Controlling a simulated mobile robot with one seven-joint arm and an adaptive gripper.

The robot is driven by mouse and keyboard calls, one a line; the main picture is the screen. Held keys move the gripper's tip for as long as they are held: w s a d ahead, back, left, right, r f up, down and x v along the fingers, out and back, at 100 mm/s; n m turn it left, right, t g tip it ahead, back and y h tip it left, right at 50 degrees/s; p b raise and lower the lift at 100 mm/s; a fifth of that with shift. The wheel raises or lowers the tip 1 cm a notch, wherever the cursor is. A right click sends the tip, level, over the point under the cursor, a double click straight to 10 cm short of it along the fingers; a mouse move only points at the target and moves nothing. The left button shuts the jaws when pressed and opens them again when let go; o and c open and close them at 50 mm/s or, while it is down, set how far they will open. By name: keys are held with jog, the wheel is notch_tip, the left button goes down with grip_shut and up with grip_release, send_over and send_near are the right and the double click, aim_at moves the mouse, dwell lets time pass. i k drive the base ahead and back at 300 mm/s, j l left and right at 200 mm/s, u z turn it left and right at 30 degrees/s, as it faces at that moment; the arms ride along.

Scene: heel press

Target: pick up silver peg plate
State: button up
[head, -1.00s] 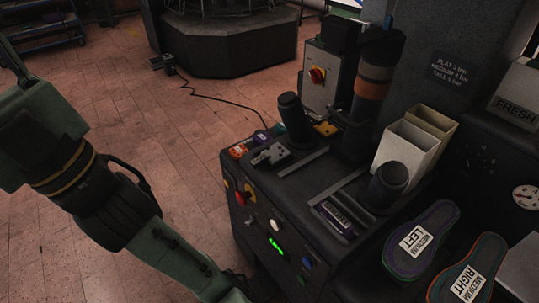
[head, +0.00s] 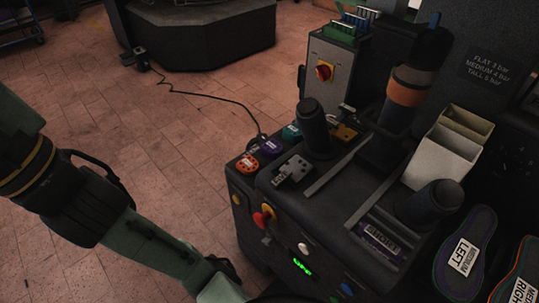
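The silver peg plate (head: 293,170) is a small light-grey plate with raised parts on top. It lies on the dark machine's top, near its left edge, just left of a dark upright post (head: 314,128). My arm crosses the lower left of the head view, left of the machine and apart from the plate. My gripper is out of the picture, so its fingers cannot be seen. Nothing covers the plate.
A brass plate (head: 343,133) lies behind the post. Coloured round pads (head: 246,164) sit left of the silver plate. A red knob (head: 264,216) juts from the front. A second post (head: 434,203) and insoles (head: 465,254) are at right. The floor at left is mostly clear.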

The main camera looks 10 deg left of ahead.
aim_at(295, 168)
jog(key=i+j, duration=0.2)
jog(key=j, duration=0.2)
jog(key=i+j, duration=0.15)
jog(key=j, duration=0.2)
jog(key=i+j, duration=0.2)
jog(key=j, duration=0.2)
jog(key=i+j, duration=0.15)
jog(key=j, duration=0.25)
jog(key=i+j, duration=0.2)
jog(key=j, duration=0.15)
jog(key=i+j, duration=0.15)
jog(key=j, duration=0.25)
jog(key=i+j+z, duration=0.1)
jog(key=j, duration=0.25)
jog(key=i+j, duration=0.2)
jog(key=j, duration=0.2)
jog(key=i+j+z, duration=0.15)
jog(key=j, duration=0.2)
jog(key=z, duration=1.7)
